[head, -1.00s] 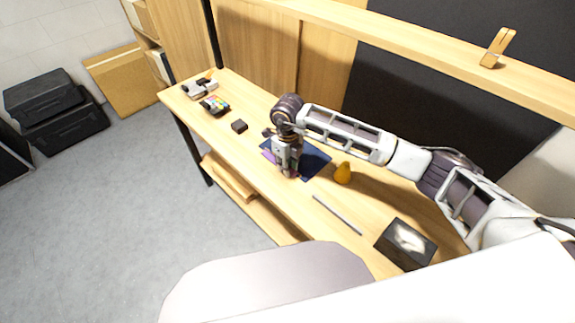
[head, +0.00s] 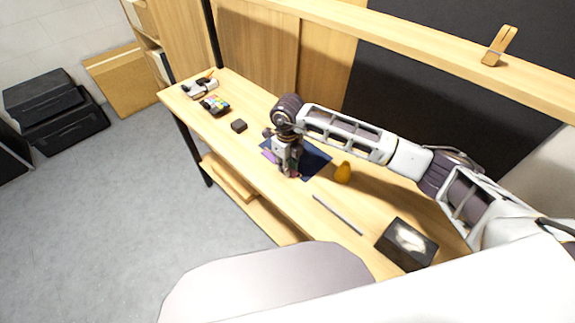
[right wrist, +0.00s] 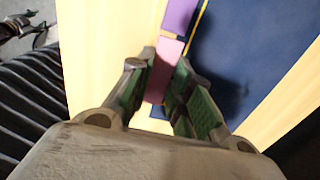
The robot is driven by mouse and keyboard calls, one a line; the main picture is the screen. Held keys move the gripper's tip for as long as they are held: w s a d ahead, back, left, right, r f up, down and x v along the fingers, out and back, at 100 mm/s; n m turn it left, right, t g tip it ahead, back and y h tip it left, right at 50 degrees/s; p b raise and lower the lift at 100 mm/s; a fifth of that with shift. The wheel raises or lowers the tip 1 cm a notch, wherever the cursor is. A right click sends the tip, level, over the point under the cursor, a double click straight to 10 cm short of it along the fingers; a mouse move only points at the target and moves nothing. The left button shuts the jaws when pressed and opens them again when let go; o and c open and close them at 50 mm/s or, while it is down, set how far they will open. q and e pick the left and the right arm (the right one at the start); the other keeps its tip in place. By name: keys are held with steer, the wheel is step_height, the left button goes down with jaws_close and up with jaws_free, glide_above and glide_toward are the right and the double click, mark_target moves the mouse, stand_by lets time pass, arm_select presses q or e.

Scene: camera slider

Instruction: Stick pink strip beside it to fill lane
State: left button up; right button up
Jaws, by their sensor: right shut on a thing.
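My right gripper (head: 290,174) points down at the near edge of the dark blue board (head: 315,163) on the table. In the right wrist view its green-padded fingers (right wrist: 163,72) are shut on a short pink strip (right wrist: 166,52). A purple strip (right wrist: 180,17) lies just beyond the pink one, along the board's edge, with a thin yellow line running beside it. The purple strip also shows left of the gripper in the head view (head: 269,155). Whether the pink strip touches the board is hard to tell. My left gripper is not in view.
A thin grey rod (head: 338,214) and a black box (head: 406,243) lie nearer. A small dark block (head: 239,125), a colourful item (head: 215,105) and a grey device (head: 200,88) sit at the far left.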

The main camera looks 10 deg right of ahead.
steer(key=shift+f, duration=0.15)
stand_by(1.0)
steer(key=o, duration=1)
steer(key=shift+r, duration=3.95)
